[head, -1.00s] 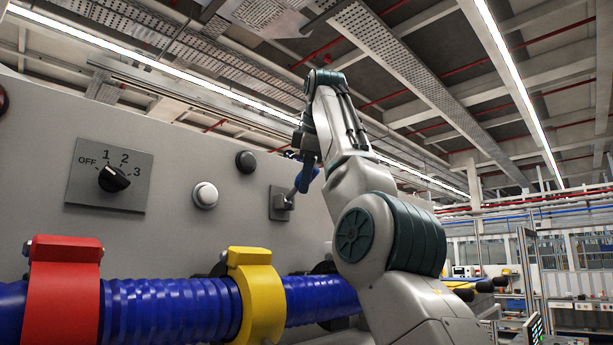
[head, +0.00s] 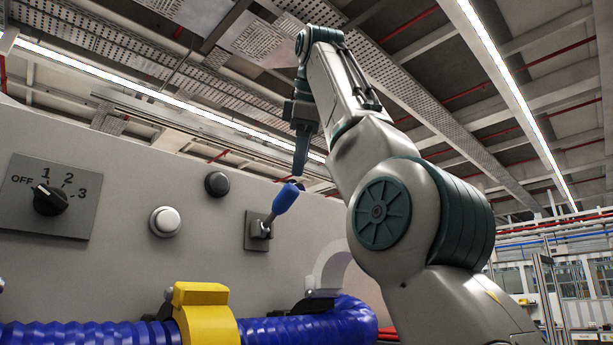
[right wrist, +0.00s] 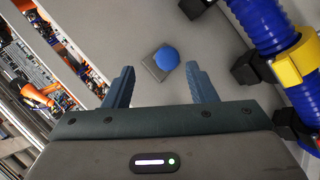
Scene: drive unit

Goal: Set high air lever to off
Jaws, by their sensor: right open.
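A lever with a blue handle (head: 286,199) sticks out of a small grey plate (head: 257,231) on the panel, tilted up and to the right in the head view. In the right wrist view, the blue handle (right wrist: 168,58) shows nearly end-on, just beyond and between the fingertips. My right gripper (head: 301,168) points down above the handle in the head view, with its far finger hidden. Its fingers stand apart and empty in the right wrist view (right wrist: 160,76). I cannot tell how far the handle is from the fingertips. My left gripper is not in view.
A grey panel (head: 120,150) carries a rotary selector (head: 49,199) marked OFF, 1, 2, 3, a black button (head: 217,184) and a white button (head: 165,221). A blue ribbed hose (head: 277,331) with a yellow clamp (head: 204,314) runs below the lever.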

